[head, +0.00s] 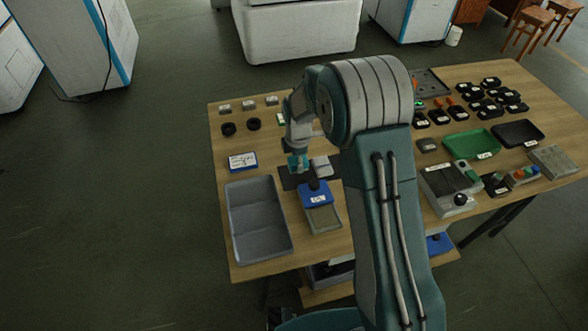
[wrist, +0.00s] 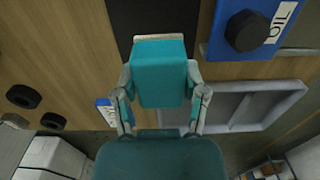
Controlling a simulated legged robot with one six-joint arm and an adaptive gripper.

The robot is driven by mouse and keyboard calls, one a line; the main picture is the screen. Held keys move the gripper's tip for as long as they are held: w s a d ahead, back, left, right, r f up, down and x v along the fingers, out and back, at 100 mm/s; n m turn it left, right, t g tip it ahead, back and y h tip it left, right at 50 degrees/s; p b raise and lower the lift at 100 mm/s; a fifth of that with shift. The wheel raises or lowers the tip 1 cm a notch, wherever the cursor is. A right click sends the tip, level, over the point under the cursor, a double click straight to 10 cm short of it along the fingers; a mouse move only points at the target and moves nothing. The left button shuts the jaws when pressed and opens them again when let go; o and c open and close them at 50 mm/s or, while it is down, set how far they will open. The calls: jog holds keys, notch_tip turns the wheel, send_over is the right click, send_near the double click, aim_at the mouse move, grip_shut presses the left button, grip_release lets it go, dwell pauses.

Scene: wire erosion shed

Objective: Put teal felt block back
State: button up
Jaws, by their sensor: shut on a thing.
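The teal felt block (wrist: 162,75) sits between the two fingers of my gripper (wrist: 160,98) in the wrist view, with a thin pale edge at its far end. My gripper is shut on it. In the head view my gripper (head: 297,165) hangs over the left part of the table, by a dark mat (head: 288,182). The mat also shows beyond the block in the wrist view (wrist: 150,14). I cannot tell whether the block touches anything below it.
A blue unit (head: 318,205) with a black knob and label stands close in front of my gripper. A grey divided tray (head: 231,222) is at the front left. A pale block (head: 322,166) is just right of the gripper. Two black rings (head: 229,129) lie behind left. Green tray (head: 471,144) is far right.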

aim_at(294, 175)
jog(key=shift+w+a+f, duration=0.2)
jog(key=shift+a+f, duration=0.25)
jog(key=shift+f, duration=1.65)
jog(key=o, duration=1.1)
jog(key=shift+f, duration=0.1)
notch_tip(294, 175, up, 12)
jog(key=shift+r, duration=0.15)
